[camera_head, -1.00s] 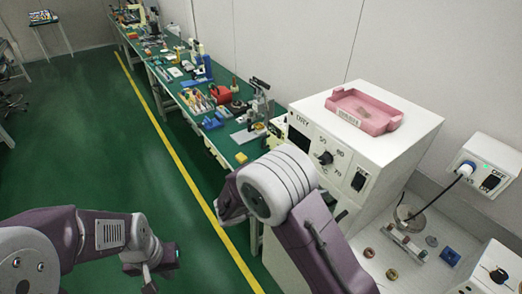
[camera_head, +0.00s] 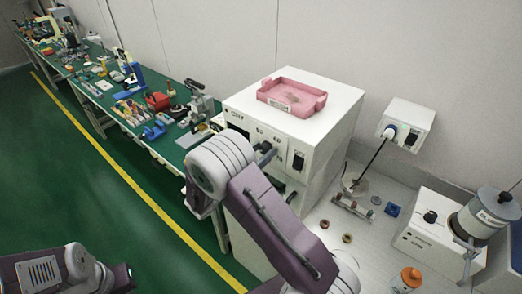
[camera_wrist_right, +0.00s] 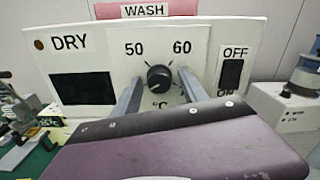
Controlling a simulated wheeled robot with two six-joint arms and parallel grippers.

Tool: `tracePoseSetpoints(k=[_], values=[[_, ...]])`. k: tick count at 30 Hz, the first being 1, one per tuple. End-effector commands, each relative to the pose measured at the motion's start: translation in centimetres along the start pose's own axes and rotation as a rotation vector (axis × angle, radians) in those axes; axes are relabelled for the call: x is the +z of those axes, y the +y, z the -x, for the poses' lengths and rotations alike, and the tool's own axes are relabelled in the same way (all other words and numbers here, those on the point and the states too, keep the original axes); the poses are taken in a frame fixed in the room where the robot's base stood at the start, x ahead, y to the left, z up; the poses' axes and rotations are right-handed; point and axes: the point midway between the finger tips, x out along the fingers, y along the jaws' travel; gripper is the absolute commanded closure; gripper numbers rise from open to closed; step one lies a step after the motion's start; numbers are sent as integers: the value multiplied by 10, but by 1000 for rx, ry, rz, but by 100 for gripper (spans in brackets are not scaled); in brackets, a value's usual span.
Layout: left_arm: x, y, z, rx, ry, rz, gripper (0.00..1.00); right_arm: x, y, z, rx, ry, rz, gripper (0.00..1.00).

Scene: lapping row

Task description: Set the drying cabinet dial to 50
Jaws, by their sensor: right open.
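The drying cabinet (camera_head: 330,125) is a white box with a DRY label, a dark display window and a black dial (camera_wrist_right: 158,78). The dial sits below the numbers 50 and 60 in the right wrist view; I cannot tell exactly where its pointer stands. My right gripper (camera_wrist_right: 159,88) is open, one finger on each side of the dial, with no clear contact visible. In the head view my right arm hides part of the cabinet front. My left gripper (camera_head: 123,279) is low at the left, over the floor and away from the cabinet; its jaws are unclear.
A pink tray (camera_head: 318,103) labelled WASH lies on the cabinet. An OFF/ON switch (camera_wrist_right: 231,73) is right of the dial. A green bench (camera_head: 110,97) with tools runs along the wall.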

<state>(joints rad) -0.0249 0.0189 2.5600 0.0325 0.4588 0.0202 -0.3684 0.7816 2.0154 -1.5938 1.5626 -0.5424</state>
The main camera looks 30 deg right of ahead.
Motion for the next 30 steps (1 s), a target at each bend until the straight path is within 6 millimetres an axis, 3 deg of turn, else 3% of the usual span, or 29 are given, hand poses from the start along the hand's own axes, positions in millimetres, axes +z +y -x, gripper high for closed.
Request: tracePoseSetpoints(k=[4, 9, 10, 20, 30], values=[[0, 0, 0, 0, 0, 0, 100, 0, 0, 0, 0, 0, -1, 49], [0, 0, 0, 0, 0, 0, 100, 0, 0, 0, 0, 0, -1, 96], [0, 0, 0, 0, 0, 0, 100, 0, 0, 0, 0, 0, -1, 100], [1, 0, -6, 0, 0, 0, 100, -2, 0, 0, -1, 0, -44, 100], [4, -1, -34, 0, 0, 0, 100, -5, 1, 0, -1, -1, -288, 100]])
